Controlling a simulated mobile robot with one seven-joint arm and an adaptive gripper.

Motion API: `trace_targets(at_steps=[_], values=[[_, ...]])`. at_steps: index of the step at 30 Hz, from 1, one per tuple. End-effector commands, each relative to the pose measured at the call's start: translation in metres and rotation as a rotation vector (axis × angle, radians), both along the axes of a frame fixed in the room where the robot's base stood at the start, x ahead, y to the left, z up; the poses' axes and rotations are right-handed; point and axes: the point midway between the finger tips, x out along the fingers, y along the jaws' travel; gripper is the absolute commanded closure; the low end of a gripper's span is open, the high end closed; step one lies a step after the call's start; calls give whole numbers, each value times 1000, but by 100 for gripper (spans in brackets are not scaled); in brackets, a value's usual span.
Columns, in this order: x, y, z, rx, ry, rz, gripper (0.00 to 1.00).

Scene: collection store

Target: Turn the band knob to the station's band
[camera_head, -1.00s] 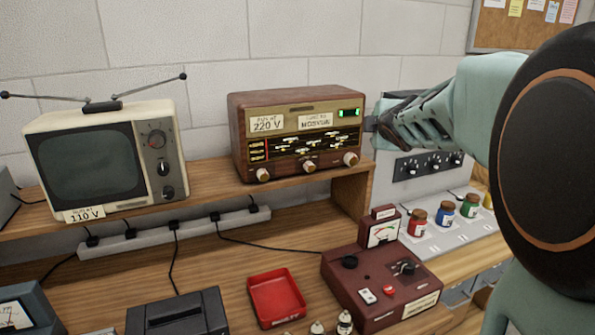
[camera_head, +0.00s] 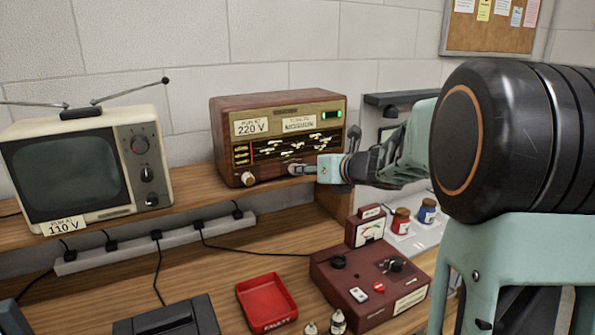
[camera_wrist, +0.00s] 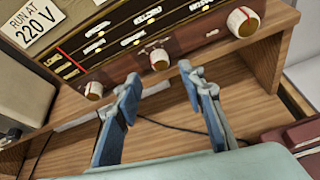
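The wooden radio (camera_head: 225,135) stands on the shelf with a lit green display and a "220 V" label. A second label on it names a station, too blurred to read surely. In the wrist view its front shows a left knob (camera_wrist: 94,91), a middle knob (camera_wrist: 159,58) and a right knob (camera_wrist: 243,21); which one is the band knob I cannot tell. A dial row reads "LONG". My gripper (camera_wrist: 160,72) is open, its fingertips either side of the middle knob's line; contact is unclear. In the head view my gripper (camera_head: 300,170) covers the right knob.
A television (camera_head: 70,165) labelled 110 V stands left on the shelf. Below are a power strip (camera_head: 150,240), a red tray (camera_head: 266,300) and a maroon tester (camera_head: 365,285).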

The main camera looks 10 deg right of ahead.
Motion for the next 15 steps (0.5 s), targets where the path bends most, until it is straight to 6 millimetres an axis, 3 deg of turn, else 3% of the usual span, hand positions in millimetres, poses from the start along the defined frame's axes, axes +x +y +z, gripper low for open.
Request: trace_targets(at_steps=[6, 15], values=[[32, 13, -14, 3, 2, 0, 63], [50, 19, -21, 2, 1, -1, 63]])
